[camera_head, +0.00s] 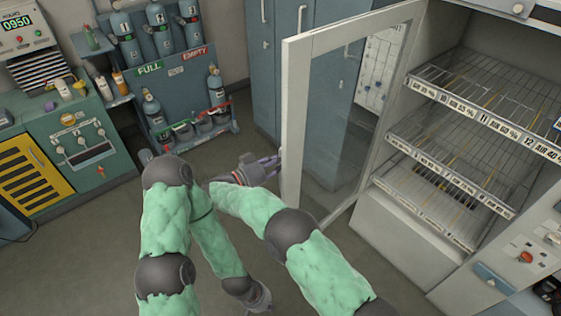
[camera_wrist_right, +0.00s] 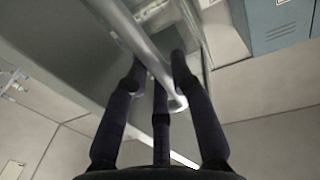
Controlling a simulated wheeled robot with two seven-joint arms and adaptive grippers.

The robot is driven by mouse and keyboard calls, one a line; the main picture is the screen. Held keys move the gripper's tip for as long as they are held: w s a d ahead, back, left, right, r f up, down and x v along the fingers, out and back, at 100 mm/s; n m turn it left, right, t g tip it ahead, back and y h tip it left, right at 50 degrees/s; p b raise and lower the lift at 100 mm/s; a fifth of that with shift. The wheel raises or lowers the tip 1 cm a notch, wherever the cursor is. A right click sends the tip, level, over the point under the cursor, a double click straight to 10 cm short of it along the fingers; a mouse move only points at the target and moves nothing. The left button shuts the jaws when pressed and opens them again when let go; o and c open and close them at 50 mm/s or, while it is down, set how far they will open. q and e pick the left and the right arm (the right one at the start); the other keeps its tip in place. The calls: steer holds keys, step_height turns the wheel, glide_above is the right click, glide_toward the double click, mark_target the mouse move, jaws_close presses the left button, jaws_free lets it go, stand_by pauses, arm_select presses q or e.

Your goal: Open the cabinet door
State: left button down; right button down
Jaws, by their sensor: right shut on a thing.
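The cabinet door (camera_head: 295,110) is a white frame with a glass pane. It stands swung well out from the white cabinet, whose wire shelves (camera_head: 470,130) show on the right. My right gripper (camera_head: 274,164) is at the door's outer edge in the head view. In the right wrist view its dark fingers (camera_wrist_right: 160,85) are closed around the metal bar handle (camera_wrist_right: 150,55) of the door. In the head view the handle is mostly hidden by the gripper. My left gripper (camera_head: 260,298) hangs low over the floor, away from the door; its finger opening is unclear.
Blue-grey lockers (camera_head: 262,60) stand behind the door. The floor (camera_head: 80,260) at lower left is clear.

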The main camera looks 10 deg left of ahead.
steer(key=shift+w, duration=0.15)
steer(key=c, duration=1.2)
jaws_free()
steer(key=shift+o, duration=0.7)
steer(key=shift+d, duration=0.1)
step_height(320, 180, up, 10)
steer(key=shift+f, duration=0.1)
steer(key=shift+w, duration=0.1)
